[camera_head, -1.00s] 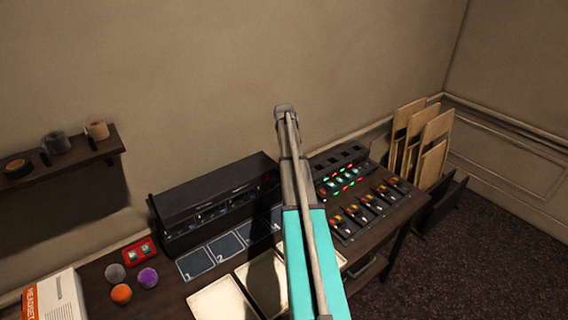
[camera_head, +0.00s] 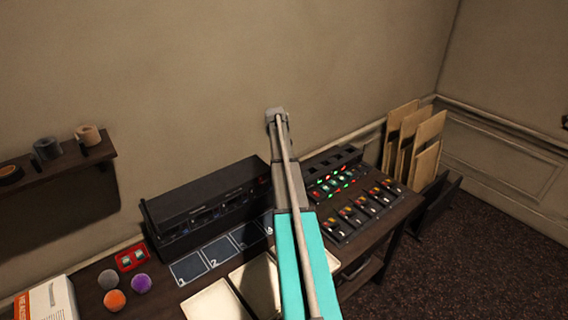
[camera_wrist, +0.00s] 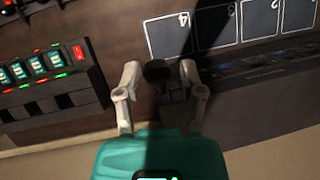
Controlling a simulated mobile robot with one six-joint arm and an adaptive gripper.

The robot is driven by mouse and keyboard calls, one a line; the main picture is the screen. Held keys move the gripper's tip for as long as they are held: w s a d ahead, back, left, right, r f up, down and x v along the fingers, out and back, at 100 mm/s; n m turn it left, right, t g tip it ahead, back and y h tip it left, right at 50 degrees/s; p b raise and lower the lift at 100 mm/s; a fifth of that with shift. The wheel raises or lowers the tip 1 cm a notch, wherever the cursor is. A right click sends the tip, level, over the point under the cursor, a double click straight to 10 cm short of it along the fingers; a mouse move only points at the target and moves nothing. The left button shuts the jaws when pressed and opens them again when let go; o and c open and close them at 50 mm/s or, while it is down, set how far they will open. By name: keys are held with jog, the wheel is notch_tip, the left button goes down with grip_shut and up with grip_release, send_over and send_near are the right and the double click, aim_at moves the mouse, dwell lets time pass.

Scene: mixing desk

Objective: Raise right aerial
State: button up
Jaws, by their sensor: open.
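In the wrist view my gripper (camera_wrist: 159,72) is open, with one grey finger on each side of a small dark part with a rounded end (camera_wrist: 156,70). This part is at the end of the long black rack unit (camera_wrist: 255,95); it looks like the right aerial, but shadow hides its shape and tilt. I cannot tell whether the fingers touch it. In the head view the black rack unit (camera_head: 200,207) stands at the back of the desk. My arm covers its right end there, and my fingers are not visible.
A mixing panel with lit buttons and faders (camera_head: 350,205) is right of my arm; it also shows in the wrist view (camera_wrist: 45,75). Numbered dark cards (camera_head: 222,250) lie before the rack. Coloured balls (camera_head: 140,283) and a red box (camera_head: 132,257) are at left. The wall is close behind.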

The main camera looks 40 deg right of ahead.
jog(key=shift+s+a+r+t+p, duration=0.15)
jog(key=shift+s+r+t+p, duration=0.25)
jog(key=shift+r+p, duration=0.4)
jog(key=s+r+n+t+h+p, duration=0.3)
jog(key=s+r+t+p, duration=0.2)
jog(key=r+t+p, duration=0.3)
notch_tip(320, 180, up, 4)
jog(key=p, duration=0.4)
jog(key=shift+a+n, duration=0.25)
jog(key=shift+n, duration=0.15)
jog(key=shift+w+f, duration=0.1)
jog(key=b+x, duration=1.2)
jog(key=x, duration=0.1)
jog(key=shift+w+f, duration=0.1)
jog(key=shift+f, duration=0.15)
